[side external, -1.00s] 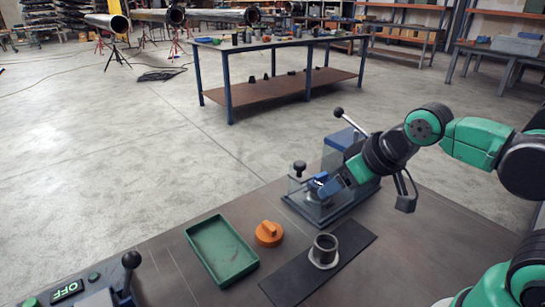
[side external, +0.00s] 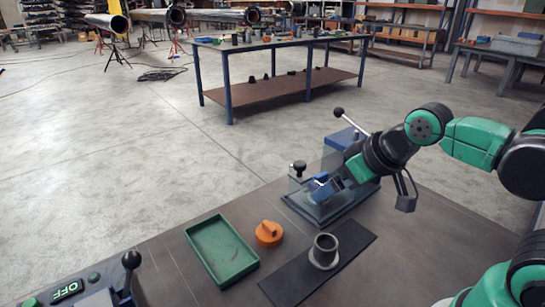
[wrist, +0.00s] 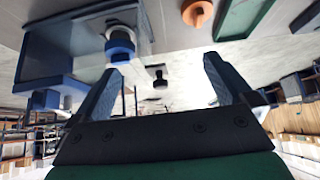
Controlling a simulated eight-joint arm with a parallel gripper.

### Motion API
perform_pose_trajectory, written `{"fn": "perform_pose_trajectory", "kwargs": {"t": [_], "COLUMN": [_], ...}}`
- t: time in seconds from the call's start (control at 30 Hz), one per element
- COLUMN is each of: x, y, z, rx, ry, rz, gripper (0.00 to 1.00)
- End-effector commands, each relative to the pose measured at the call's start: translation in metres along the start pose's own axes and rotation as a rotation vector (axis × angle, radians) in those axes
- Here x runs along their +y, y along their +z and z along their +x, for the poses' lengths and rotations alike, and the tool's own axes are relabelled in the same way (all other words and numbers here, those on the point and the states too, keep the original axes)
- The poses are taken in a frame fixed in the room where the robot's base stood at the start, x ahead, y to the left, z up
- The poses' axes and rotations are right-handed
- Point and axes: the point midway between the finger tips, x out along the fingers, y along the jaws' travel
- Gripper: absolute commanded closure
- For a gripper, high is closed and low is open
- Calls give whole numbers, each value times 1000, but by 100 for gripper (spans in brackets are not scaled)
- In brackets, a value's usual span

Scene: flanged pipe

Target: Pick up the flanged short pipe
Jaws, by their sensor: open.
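The flanged short pipe (side external: 325,249) is a dark grey short tube with a lighter flange at its base. It stands upright on a black mat (side external: 292,283) near the front of the bench. My gripper (side external: 316,188) is up and behind the pipe in the side view, beside the bench fixture and well apart from the pipe. In the wrist view my gripper (wrist: 163,66) shows two blue-grey fingers spread apart with nothing between them. The pipe does not show in the wrist view.
A green tray (side external: 192,232) and an orange knobbed part (side external: 269,233) lie left of the pipe. A fixture with a blue block (side external: 342,139), a black knob (side external: 299,167) and a lever stands close to my gripper. Bare bench lies right of the mat.

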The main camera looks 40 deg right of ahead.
Motion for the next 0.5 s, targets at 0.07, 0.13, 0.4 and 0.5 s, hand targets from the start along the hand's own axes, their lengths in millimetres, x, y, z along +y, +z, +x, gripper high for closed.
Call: {"fn": "perform_pose_trajectory", "kwargs": {"t": [0.07,0.13,0.4,0.5], "x": [1,3,30,44], "y": [-2,-8,-56,-72], "z": [0,-1,6,16], "rx": [-9,-33,-272,-373], "ry": [2,7,-9,-47], "rz": [-11,-39,-312,-425], "gripper": [0,0,0,0]}}
